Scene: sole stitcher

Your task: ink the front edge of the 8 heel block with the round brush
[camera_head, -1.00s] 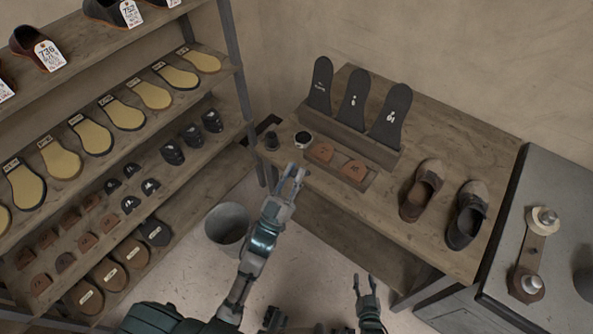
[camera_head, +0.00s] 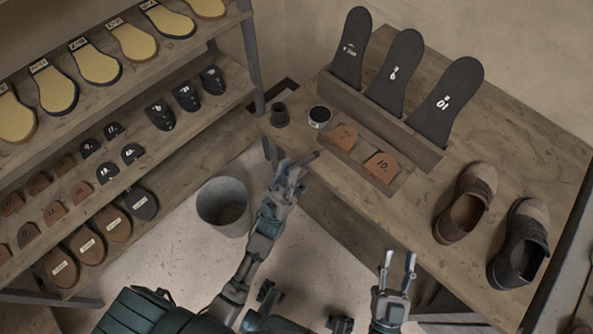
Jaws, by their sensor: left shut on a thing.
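Two brown heel blocks lie in a shallow wooden tray (camera_head: 362,160) on the bench. The nearer block (camera_head: 381,167) reads 10; the number on the farther block (camera_head: 342,136) is too small to tell. My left gripper (camera_head: 292,170) is at the bench's front edge, left of the blocks and apart from them. It is shut on a thin dark stick-like thing, probably the round brush (camera_head: 308,158); its tip is hard to make out. My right gripper (camera_head: 399,266) is open and empty, low in front of the bench.
An open round ink pot (camera_head: 320,117) and a small dark cup (camera_head: 280,115) stand at the bench's left end. Dark sole patterns (camera_head: 398,75) stand behind the tray; shoes (camera_head: 466,205) are on the right. A bin (camera_head: 222,206) stands on the floor.

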